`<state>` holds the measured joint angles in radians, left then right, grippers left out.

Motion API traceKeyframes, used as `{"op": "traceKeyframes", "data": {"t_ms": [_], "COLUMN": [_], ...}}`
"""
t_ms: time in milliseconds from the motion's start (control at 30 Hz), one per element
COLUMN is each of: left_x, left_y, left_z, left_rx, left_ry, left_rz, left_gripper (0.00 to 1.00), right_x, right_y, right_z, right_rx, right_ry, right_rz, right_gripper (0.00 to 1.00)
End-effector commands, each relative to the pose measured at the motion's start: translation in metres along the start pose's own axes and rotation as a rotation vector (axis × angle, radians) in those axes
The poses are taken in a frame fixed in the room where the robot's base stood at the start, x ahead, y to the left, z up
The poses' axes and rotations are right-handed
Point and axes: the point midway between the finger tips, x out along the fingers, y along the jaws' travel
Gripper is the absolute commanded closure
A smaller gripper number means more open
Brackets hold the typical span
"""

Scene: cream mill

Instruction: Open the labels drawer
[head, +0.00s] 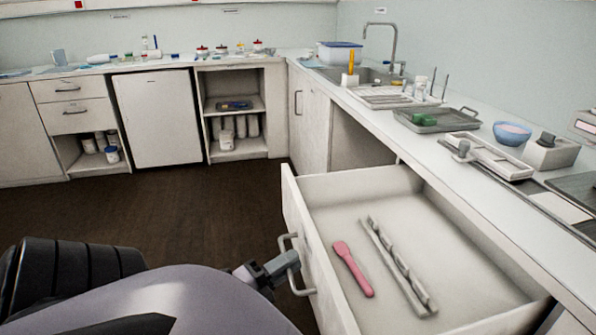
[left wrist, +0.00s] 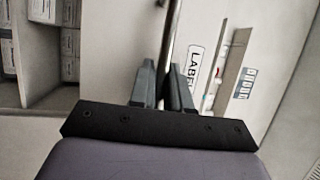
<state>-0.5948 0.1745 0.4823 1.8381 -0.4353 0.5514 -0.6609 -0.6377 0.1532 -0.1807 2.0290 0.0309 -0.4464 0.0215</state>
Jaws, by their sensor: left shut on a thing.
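A white drawer (head: 300,207) stands well open from the right-hand counter in the head view. A pink spatula-like tool (head: 353,269) and a long grey notched bar (head: 393,262) lie inside it. My left gripper (head: 287,263) is shut on the grey handle (head: 297,288) at the drawer's front. In the left wrist view, my left gripper's fingers (left wrist: 164,88) close around the handle bar (left wrist: 170,35), beside a pale front with a printed sign (left wrist: 194,66) reading "LABEL", its end hidden. My right gripper is out of view.
The right-hand counter holds a grey tray (head: 437,120), a blue bowl (head: 512,133) and a sink. An open-shelf cabinet (head: 236,145) and other drawers (head: 75,108) line the back wall. The dark floor (head: 170,210) is clear left of the open drawer.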

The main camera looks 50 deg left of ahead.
Motion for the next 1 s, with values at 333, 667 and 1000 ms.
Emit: {"op": "traceKeyframes", "data": {"t_ms": [333, 667, 1000], "left_x": [-0.001, -0.001, -0.037], "left_y": [0.0, 0.0, 0.002], "left_z": [0.0, 0.0, 0.001], "left_rx": [-0.001, -0.001, -0.002], "left_ry": [0.001, 0.001, -0.003], "left_rz": [0.001, 0.001, 0.005], "left_gripper": [1.0, 0.62, 0.62], "right_x": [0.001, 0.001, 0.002], "right_y": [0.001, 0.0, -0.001], "right_z": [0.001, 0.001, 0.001], "right_rx": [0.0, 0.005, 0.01], "right_ry": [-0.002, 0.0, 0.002], "right_rz": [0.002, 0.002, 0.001], "right_gripper": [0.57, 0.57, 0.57]}}
